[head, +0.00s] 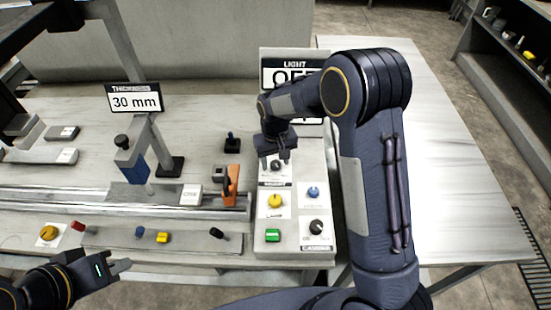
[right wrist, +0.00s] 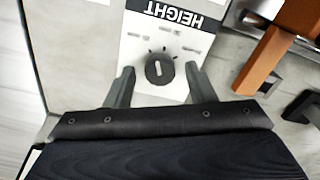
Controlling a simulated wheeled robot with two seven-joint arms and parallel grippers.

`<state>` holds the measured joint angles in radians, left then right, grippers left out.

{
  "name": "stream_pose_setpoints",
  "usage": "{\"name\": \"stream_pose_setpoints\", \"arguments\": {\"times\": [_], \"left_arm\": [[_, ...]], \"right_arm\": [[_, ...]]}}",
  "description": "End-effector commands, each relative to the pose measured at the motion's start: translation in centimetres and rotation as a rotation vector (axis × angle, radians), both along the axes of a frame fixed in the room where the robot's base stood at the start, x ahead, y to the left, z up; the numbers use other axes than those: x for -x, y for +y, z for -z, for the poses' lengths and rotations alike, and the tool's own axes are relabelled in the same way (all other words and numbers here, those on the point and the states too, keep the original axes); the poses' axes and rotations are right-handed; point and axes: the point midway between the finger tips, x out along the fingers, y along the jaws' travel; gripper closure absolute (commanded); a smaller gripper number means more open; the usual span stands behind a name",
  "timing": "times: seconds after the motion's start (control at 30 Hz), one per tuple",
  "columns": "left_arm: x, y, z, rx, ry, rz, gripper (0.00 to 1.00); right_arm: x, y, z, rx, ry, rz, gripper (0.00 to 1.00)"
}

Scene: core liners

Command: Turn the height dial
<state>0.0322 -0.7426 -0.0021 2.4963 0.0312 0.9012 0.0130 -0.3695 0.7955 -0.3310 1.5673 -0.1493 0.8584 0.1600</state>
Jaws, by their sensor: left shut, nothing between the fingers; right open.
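The height dial is a black round knob (right wrist: 160,69) with a white pointer line, on a white panel marked HEIGHT (right wrist: 176,12) in the right wrist view. In the head view the dial (head: 277,165) shows just below my right gripper (head: 277,157). My right gripper also shows in the right wrist view (right wrist: 158,88), open, with one finger on each side of the dial. I cannot tell whether the fingers touch it. My left gripper (head: 126,266) is shut and empty at the lower left, away from the dial.
The control panel (head: 260,222) also bears a yellow knob (head: 275,201), a blue knob (head: 313,192), a green button (head: 273,236) and another black dial (head: 317,227). An orange clamp (head: 230,183) stands left of it. A sign (head: 134,102) reads 30 mm. The table at right (head: 450,190) is bare.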

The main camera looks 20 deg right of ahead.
Motion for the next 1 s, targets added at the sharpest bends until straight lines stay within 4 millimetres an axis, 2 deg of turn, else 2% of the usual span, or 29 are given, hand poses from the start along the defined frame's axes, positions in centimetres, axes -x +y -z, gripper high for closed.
{"name": "stream_pose_setpoints", "arguments": {"times": [0.2, 0.5, 0.57, 0.7, 1.0], "left_arm": [[0.0, 0.0, 0.0, 0.000, 0.000, 0.000, 1.00], [0.0, 0.0, 0.0, 0.000, 0.000, 0.000, 1.00], [0.0, 0.0, 0.0, 0.000, 0.000, 0.000, 1.00], [0.0, 0.0, 0.4, 0.000, 0.000, 0.000, 1.00], [0.0, 0.0, 1.2, 0.000, 0.000, 0.000, 1.00]], "right_arm": [[0.0, 0.0, 0.0, 0.000, 0.000, 0.000, 0.50], [0.0, 0.0, 0.0, 0.000, 0.000, 0.000, 0.89], [0.0, 0.0, 0.0, 0.000, 0.000, 0.000, 0.95], [0.0, 0.0, 0.2, 0.000, -0.001, 0.053, 0.95], [0.0, 0.0, 0.1, 0.000, -0.001, 0.394, 0.95]]}}
